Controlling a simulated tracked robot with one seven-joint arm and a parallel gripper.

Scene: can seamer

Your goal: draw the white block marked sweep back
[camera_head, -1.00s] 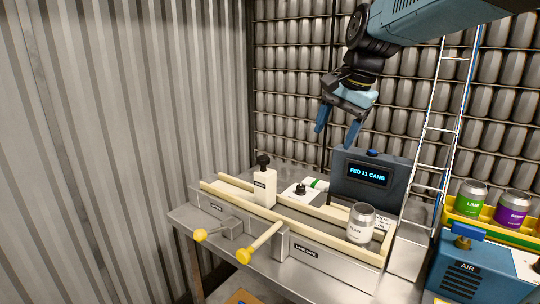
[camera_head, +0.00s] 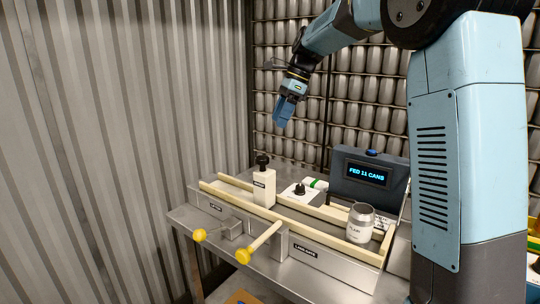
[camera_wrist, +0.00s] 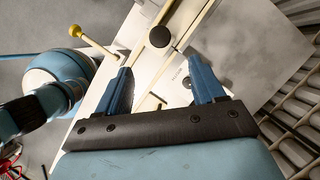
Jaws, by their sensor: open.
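The white block marked sweep (camera_head: 264,186) stands upright in the lane between two cream rails, with a black knob on top. In the wrist view its round black knob (camera_wrist: 160,37) shows from above, just beyond the fingertips. My gripper (camera_head: 286,116) hangs in the air above and slightly right of the block, apart from it. In the wrist view my gripper (camera_wrist: 160,78) has its two blue fingers spread, with nothing between them.
A plain can (camera_head: 360,222) stands at the lane's right end. A display box (camera_head: 366,176) reading "FED 11 CANS" stands behind. Two yellow-knobbed levers (camera_head: 243,256) stick out in front. A small black knob (camera_head: 299,189) sits behind the lane. A corrugated wall (camera_head: 120,150) is at left.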

